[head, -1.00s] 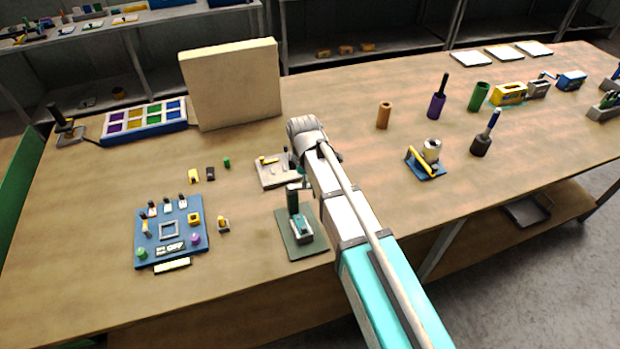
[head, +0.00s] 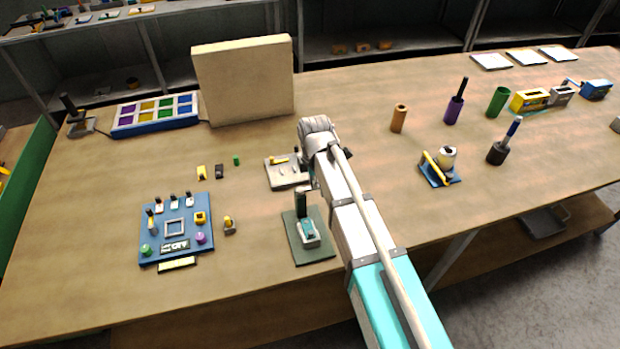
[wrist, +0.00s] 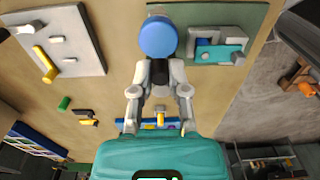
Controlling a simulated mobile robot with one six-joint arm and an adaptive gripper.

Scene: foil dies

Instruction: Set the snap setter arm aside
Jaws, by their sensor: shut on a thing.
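My gripper (wrist: 158,75) is shut on a dark piece with a round blue end (wrist: 158,40), which I take to be the snap setter arm. The blue end shows just past the fingertips in the wrist view. In the wrist view the plate (wrist: 250,18) is right of the held piece.
A pale plate with a yellow-handled part (head: 285,180) lies close behind the setter. A blue board with small parts (head: 150,250) lies left. A large beige block (head: 243,80) stands at the back. An orange cylinder (head: 398,120) stands right. The front left table surface is clear.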

